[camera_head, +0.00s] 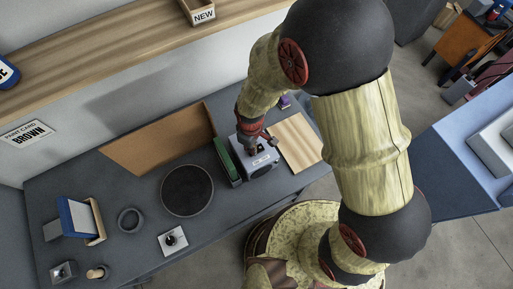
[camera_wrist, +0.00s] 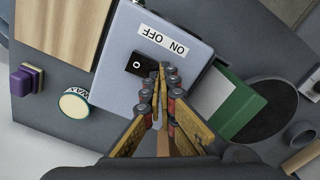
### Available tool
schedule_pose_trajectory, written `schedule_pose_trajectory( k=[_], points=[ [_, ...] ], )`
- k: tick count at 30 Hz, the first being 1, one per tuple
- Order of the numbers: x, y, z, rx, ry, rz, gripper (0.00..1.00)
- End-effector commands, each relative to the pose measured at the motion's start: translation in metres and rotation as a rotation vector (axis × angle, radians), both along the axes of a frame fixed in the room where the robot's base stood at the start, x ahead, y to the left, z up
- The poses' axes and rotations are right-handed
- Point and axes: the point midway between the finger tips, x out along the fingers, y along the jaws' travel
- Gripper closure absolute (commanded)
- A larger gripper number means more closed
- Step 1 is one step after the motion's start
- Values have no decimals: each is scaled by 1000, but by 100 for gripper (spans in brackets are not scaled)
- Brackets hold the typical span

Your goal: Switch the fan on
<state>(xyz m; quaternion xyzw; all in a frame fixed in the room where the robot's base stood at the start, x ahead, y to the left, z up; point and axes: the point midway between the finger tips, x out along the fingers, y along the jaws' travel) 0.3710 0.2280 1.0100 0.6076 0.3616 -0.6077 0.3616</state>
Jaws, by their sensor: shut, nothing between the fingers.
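A grey box (camera_wrist: 190,55) bears a black rocker switch (camera_wrist: 141,56) and a white label (camera_wrist: 163,40) with OFF on the left and ON on the right, upside down. I take this box as the fan's switch unit. In the head view the box (camera_head: 263,164) stands on the dark bench, partly hidden by my gripper. My gripper (camera_wrist: 158,69) is shut and empty, its fingertips at the right, ON-side end of the switch. Whether they touch it I cannot tell. A small pale mark shows on the switch's lower-left end.
A green block (camera_head: 226,158) stands against the box's left side in the head view. A wooden board (camera_head: 297,142) lies to its right, a round black disc (camera_head: 187,190) to its left. In the wrist view a WAX tin (camera_wrist: 75,104) and a purple object (camera_wrist: 24,80) lie left.

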Motion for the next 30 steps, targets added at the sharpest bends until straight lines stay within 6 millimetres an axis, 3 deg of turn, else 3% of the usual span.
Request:
schedule_pose_trajectory(
  k=[11,30],
  points=[
    [0,0,1,0,0,0,100],
    [0,0,47,0,0,0,100]
  ],
)
